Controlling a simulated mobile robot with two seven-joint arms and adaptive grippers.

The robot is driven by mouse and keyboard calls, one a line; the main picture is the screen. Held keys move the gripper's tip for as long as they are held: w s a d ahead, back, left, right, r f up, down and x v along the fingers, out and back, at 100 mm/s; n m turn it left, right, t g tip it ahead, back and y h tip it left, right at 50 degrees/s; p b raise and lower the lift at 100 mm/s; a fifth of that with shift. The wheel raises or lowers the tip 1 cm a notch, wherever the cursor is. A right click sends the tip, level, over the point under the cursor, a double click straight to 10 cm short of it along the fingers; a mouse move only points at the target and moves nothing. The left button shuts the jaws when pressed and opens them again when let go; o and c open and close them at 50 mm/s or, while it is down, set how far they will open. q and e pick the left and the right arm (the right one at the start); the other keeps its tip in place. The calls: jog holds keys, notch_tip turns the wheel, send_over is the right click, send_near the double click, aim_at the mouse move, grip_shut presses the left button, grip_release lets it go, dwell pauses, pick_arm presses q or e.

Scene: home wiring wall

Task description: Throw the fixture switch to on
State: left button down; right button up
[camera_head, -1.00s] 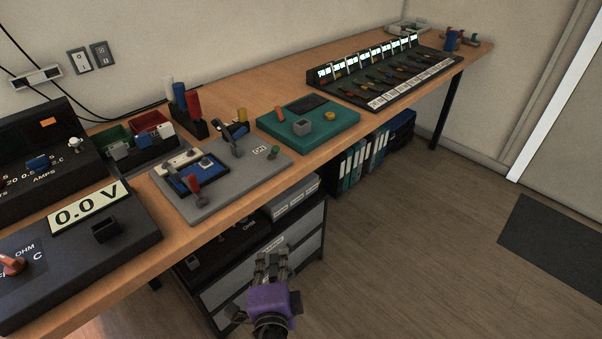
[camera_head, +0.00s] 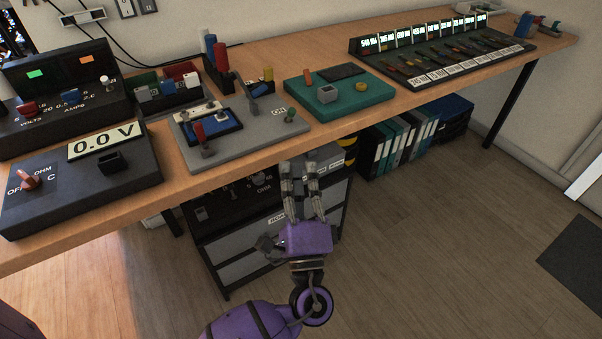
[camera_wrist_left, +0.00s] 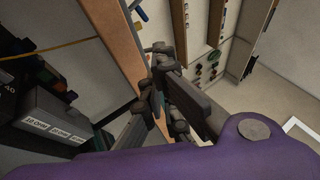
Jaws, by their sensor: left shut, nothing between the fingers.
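The grey fixture board (camera_head: 262,132) lies on the bench with an "ON" label (camera_head: 279,112) at its right. A dark and metal switch lever (camera_head: 255,89) stands near its back, tilted; its exact setting is hard to read. A blue-framed block (camera_head: 222,129) and a red-handled part (camera_head: 200,132) sit on its left half. My left gripper (camera_head: 301,168) is shut and empty in front of the bench edge, below and apart from the board. In the left wrist view its fingers (camera_wrist_left: 168,98) show no object between them. My right gripper is out of view.
A teal board (camera_head: 350,103) lies to the right of the fixture and a black meter box (camera_head: 130,178) to its left. A drawer cabinet (camera_head: 225,268) stands under the bench, behind my gripper. The bench edge lies between gripper and board.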

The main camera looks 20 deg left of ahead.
aim_at(293, 114)
pick_arm(q)
jog(key=x, duration=1)
jog(key=shift+w, duration=0.25)
jog(key=shift+r, duration=0.1)
